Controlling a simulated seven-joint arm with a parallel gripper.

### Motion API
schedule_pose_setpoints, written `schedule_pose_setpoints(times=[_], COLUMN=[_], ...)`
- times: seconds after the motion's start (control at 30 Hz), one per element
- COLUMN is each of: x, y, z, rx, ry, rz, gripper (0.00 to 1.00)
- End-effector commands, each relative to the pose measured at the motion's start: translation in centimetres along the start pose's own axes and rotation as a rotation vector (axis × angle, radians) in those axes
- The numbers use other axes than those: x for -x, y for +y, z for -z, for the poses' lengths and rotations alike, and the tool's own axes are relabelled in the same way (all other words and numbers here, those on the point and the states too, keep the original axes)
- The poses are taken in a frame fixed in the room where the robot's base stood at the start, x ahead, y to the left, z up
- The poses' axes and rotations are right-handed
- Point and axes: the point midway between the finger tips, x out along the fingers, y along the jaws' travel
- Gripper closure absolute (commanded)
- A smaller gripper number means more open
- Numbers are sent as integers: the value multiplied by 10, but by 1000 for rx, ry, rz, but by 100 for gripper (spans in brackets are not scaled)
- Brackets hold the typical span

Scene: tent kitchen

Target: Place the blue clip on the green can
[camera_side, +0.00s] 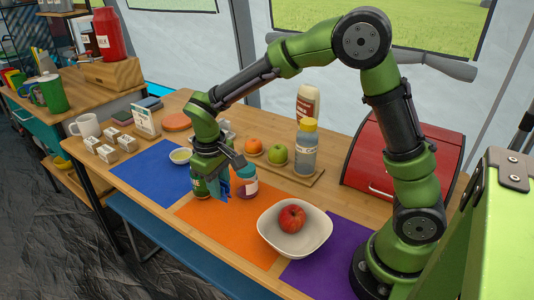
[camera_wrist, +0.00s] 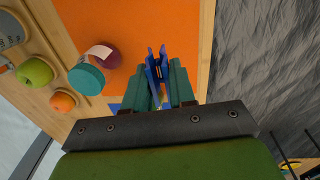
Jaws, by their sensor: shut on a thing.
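My gripper (camera_side: 224,172) points down over the seam between the blue and orange mats. It is shut on the blue clip (camera_side: 223,189), which hangs below the fingers. In the wrist view the blue clip (camera_wrist: 157,65) sits between the teal fingertips (camera_wrist: 165,82), its two prongs pointing away from the gripper. The green can (camera_side: 198,186) stands just left of the clip in the side view, partly hidden by my gripper. I cannot tell whether clip and can touch. The can does not show in the wrist view.
A purple jar with a teal lid (camera_side: 246,184) stands close to the clip's right, on the orange mat (camera_side: 205,213). A white bowl (camera_side: 270,232) holds a red apple. A small bowl (camera_side: 180,156) is behind the can. Fruit and bottles stand on a board (camera_side: 309,178) behind.

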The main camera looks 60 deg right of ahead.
Motion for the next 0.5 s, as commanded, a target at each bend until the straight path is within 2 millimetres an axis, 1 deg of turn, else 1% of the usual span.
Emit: schedule_pose_setpoints(times=[0.03, 0.1, 0.2, 0.3, 0.33, 0.37, 0.43, 0.5], x=[11, 27, 46, 58, 60, 61, 62, 59], y=[6, 17, 36, 51, 53, 56, 58, 58], z=[-2, -9, -23, -34, -35, -34, -26, -10], rx=[-3, -10, -24, -35, -38, -40, -44, -44], ry=[6, 7, 5, 0, -1, -2, -5, -6], rz=[-9, -31, -66, -93, -97, -101, -107, -108], gripper=[100, 100, 100, 100, 100, 100, 100, 100])
